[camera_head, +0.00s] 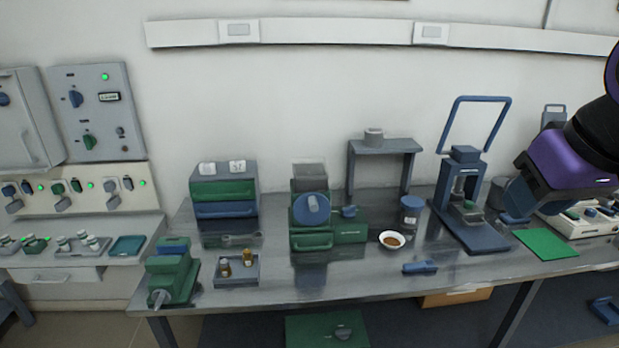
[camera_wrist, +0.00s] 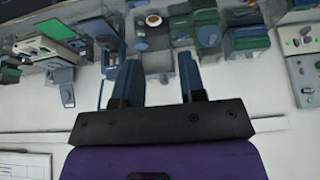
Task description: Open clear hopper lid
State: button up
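The clear hopper (camera_head: 308,172) sits on top of a green machine (camera_head: 311,241) with a round blue disc on its front, mid-bench. Its lid looks closed, though the clear material makes this hard to tell. The wrist view is upside down and shows the machine's blue disc (camera_wrist: 208,36) right of the fingers; the lid is not distinct there. My gripper (camera_wrist: 158,62) is open and empty, its two blue fingers spread apart. In the head view, my gripper and purple wrist are at the far right, well away from the hopper.
A press with a tall blue handle (camera_head: 474,100) stands between my arm and the green machine. A blue-lidded jar (camera_head: 411,213), a white bowl (camera_head: 391,240) and a small raised shelf (camera_head: 384,146) are nearby. Drawers (camera_head: 224,190) stand left of the machine.

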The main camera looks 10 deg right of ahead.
aim_at(312, 179)
jog(key=w+a+f+n+t+y, duration=0.15)
jog(key=w+n, duration=0.25)
jog(key=w, duration=0.6)
jog(key=w+a+f+n+t, duration=0.2)
jog(key=w+a+n+t, duration=0.15)
jog(key=w, duration=0.75)
jog(key=w+a+f+n+t, duration=0.15)
jog(key=w+n, duration=0.25)
jog(key=w, duration=0.6)
jog(key=w+a+f+n+t+y, duration=0.3)
jog(key=w+a+f+n, duration=0.25)
jog(key=f, duration=0.45)
jog(key=w+a+f+n+t+y, duration=0.35)
jog(key=w+a+f+n, duration=0.2)
jog(key=f, duration=0.45)
jog(key=shift+n, duration=0.45)
jog(key=x, duration=0.7)
jog(key=d+x, duration=0.1)
jog(key=x, duration=0.3)
jog(key=shift+w, duration=0.15)
grip_shut()
